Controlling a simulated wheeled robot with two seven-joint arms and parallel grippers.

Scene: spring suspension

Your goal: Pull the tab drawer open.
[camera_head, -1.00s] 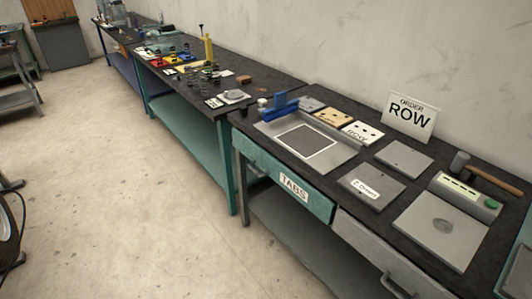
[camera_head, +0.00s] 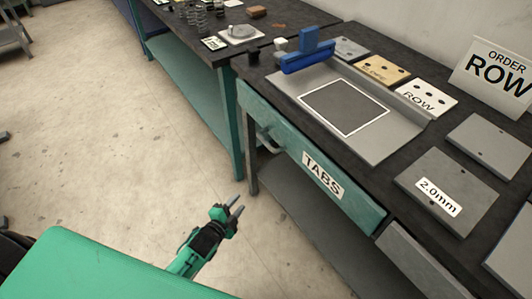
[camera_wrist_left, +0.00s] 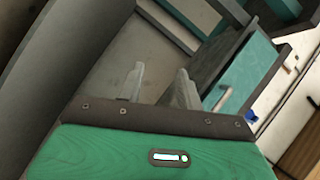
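The tab drawer (camera_head: 290,143) has a teal front with a white TABS label (camera_head: 323,174) and sits under the bench top. It looks shut. Its grey bar handle (camera_head: 267,139) is at the left part of the front. My left gripper (camera_head: 237,206) is in front of the drawer and below the handle, apart from it, over the floor. In the left wrist view its two fingers (camera_wrist_left: 160,82) are spread with nothing between them. The drawer front (camera_wrist_left: 250,72) and handle (camera_wrist_left: 222,100) show there to the right of the fingers. My right gripper is out of view.
On the bench top are a grey tray with a blue block (camera_head: 305,52), a ROW plate (camera_head: 427,98), a 2.0mm plate (camera_head: 440,180) and an ORDER ROW sign (camera_head: 495,75). A grey drawer (camera_head: 420,262) adjoins at right. The floor (camera_head: 130,150) before the bench is clear.

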